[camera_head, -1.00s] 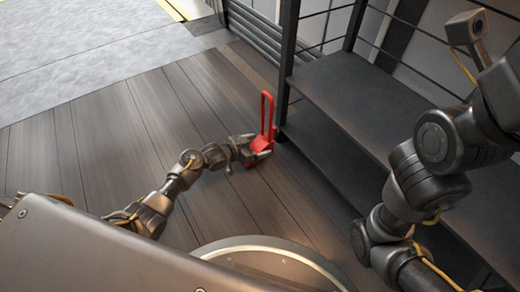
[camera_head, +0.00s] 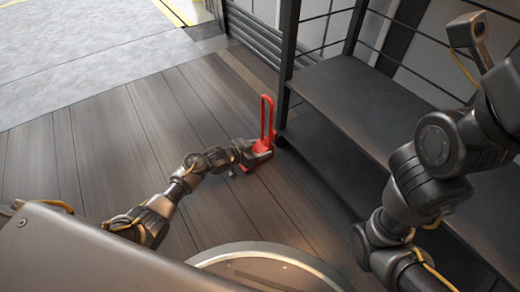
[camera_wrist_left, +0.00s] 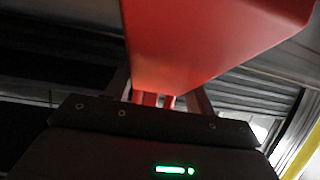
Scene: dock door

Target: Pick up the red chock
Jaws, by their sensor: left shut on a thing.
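The red chock (camera_head: 267,124) has a tall loop handle standing up and sits by the front post of the dark shelf. My left gripper (camera_head: 256,153) reaches in from the left and is shut on the chock, low on it. In the left wrist view the red chock (camera_wrist_left: 205,45) fills the top middle, right in front of the gripper's dark body. The fingertips are mostly hidden there. Whether the chock's base touches the floor cannot be told. My right arm shows at the right, but its gripper is not clearly seen.
A dark metal shelf unit (camera_head: 352,100) with rails stands at the right, close to the chock. The wooden plank floor (camera_head: 110,150) to the left is clear. A grey concrete area (camera_head: 80,50) lies beyond it, with a yellow stripe (camera_head: 168,12).

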